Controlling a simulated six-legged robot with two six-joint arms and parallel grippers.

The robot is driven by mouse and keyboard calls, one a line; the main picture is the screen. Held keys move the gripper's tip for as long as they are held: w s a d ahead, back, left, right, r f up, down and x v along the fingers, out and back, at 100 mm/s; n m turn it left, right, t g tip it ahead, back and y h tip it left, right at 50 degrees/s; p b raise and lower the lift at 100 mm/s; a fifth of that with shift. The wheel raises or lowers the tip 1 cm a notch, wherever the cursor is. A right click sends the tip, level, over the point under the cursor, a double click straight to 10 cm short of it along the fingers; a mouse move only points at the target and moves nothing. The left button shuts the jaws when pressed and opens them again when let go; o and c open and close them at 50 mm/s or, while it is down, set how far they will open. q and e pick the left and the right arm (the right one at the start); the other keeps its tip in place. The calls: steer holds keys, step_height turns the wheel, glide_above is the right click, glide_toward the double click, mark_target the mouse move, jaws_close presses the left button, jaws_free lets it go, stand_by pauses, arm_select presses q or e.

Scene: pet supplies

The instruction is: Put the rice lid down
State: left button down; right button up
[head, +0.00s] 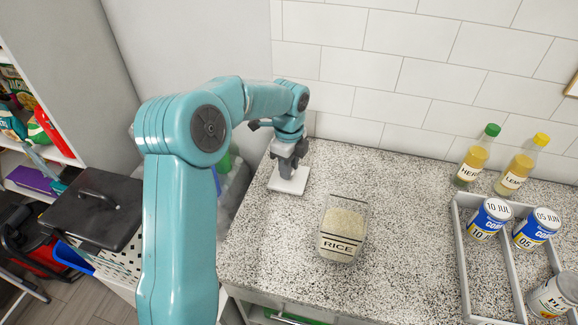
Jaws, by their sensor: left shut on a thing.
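The rice lid (288,181) is a pale, flat square piece at the back left of the speckled counter. My left gripper (289,163) points down and is shut on it. The lid is at or just above the counter; I cannot tell whether it touches. The rice container (342,232) is clear, labelled RICE, and stands open to the right of the lid and nearer to me, with pale grains inside. My right gripper is not in view.
The counter (405,225) is clear between container and tray. A black-lidded bin (95,208) is at left.

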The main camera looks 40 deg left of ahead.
arm_select(q)
steer(key=shift+a+f, duration=0.1)
steer(key=shift+f, duration=0.15)
steer(key=shift+f, duration=0.15)
steer(key=c, duration=0.8)
jaws_free()
steer(key=shift+c, duration=0.2)
step_height(320, 180, up, 12)
steer(key=shift+r, duration=0.25)
